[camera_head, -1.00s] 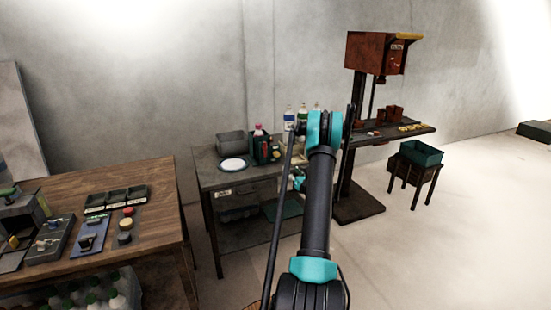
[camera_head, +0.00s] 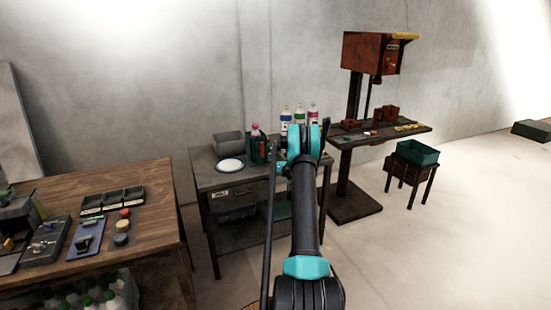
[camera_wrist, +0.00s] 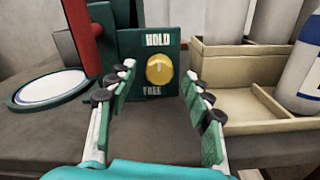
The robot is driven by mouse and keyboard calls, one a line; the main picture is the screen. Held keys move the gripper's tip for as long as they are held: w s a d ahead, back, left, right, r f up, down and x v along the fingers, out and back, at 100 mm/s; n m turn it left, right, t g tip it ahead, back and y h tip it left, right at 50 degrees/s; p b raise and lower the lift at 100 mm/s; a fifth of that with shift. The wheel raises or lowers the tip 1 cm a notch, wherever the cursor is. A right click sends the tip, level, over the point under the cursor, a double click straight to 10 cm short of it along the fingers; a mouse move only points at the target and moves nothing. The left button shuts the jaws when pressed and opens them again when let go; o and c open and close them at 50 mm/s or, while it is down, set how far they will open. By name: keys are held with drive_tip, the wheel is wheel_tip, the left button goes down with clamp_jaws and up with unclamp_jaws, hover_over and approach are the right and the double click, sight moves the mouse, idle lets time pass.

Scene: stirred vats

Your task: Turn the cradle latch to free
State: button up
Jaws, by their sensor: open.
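The cradle latch is a round yellow knob (camera_wrist: 159,69) on a dark green upright plate (camera_wrist: 133,47). HOLD is written above the knob and FREE below it. A faint mark on the knob seems to point up toward HOLD. My gripper (camera_wrist: 159,72) is open and empty in the wrist view, its fingers to the left and right of the knob, apparently short of it and not touching. In the head view the green cradle (camera_head: 258,150) stands on the grey bench; my arm hides the gripper there.
Left of the plate are a red post (camera_wrist: 82,30) and a white round dish (camera_wrist: 50,88). A beige tray (camera_wrist: 238,75) with white bottles (camera_wrist: 305,70) stands close on the right. A wooden table (camera_head: 150,195) with controls and a red drill-like machine (camera_head: 372,53) flank the bench.

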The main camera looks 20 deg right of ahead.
drive_tip(key=shift+w, duration=0.65)
drive_tip(key=c, duration=1.2)
drive_tip(key=shift+o, duration=0.2)
